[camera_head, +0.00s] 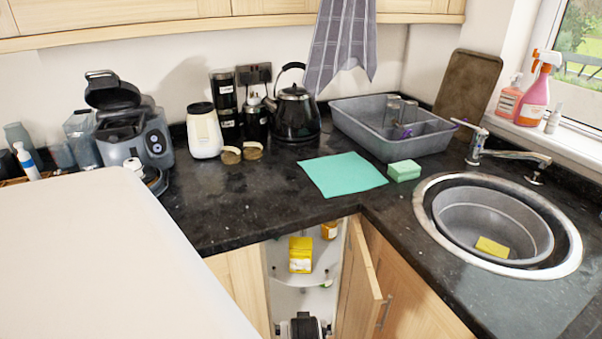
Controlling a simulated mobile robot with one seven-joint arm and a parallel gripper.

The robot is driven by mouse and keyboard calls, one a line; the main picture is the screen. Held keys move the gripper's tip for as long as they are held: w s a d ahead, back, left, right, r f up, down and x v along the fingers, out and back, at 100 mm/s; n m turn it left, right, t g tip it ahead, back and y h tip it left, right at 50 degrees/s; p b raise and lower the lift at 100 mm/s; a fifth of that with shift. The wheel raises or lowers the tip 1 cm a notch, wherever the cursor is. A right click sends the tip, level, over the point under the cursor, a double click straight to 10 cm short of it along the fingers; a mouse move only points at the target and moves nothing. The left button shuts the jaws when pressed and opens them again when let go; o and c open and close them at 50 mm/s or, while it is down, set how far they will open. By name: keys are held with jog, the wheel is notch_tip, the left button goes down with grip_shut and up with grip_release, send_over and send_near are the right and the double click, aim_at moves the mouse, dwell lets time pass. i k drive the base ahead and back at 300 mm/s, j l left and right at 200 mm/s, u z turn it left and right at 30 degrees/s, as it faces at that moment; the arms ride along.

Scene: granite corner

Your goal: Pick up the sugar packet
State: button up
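A yellow packet (300,254) stands upright on a white shelf inside the open corner cupboard, below the worktop. It is the only packet-like thing I see that could be the sugar packet, but its label is too small to read. The worktop edge is just above it and the open wooden door (361,287) is to its right. I cannot make out my gripper in this view. A large white surface, probably part of my own body, fills the lower left and hides part of the worktop and cupboards.
A small orange container (329,231) stands behind the packet to the right. A dark object (304,326) is low in the cupboard, cut off by the frame. A kettle (293,115), a grey basin (390,128) and a green cloth (343,174) are on the worktop (245,195).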

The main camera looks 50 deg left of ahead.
aim_at(300, 248)
jog(key=i+j, duration=0.25)
jog(key=j, duration=0.15)
jog(key=i+j, duration=0.25)
jog(key=j, duration=0.2)
jog(key=i+j, duration=0.3)
jog(key=j, duration=0.1)
